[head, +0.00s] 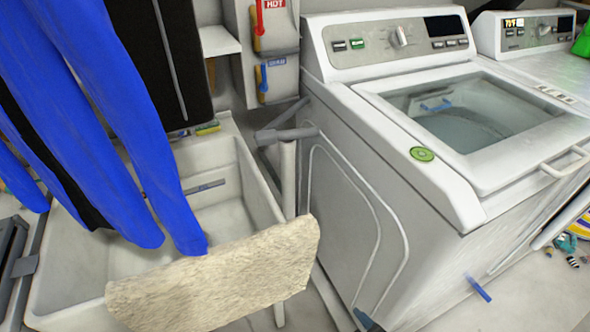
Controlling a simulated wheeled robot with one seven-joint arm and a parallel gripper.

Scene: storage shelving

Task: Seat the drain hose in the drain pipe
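A grey hose-like piece (290,133), which looks like the drain hose, lies sideways between the sink and the washer. One darker, thicker end is at its left, and a thin grey length runs down behind it. A white upright pipe (287,182), which looks like the drain pipe, stands just below it, beside the washer's left side. The grey piece crosses over the pipe's top. I cannot tell whether its end is inside the pipe or only resting on or in front of it. My gripper is not in view.
A white washer (350,215) with a glass lid fills the right. A utility sink (235,190) stands left, with a beige shaggy cloth (215,280) over its front. Blue trousers (85,110) hang in front. HOT (270,25) and blue-marked valves (272,82) are on the wall.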

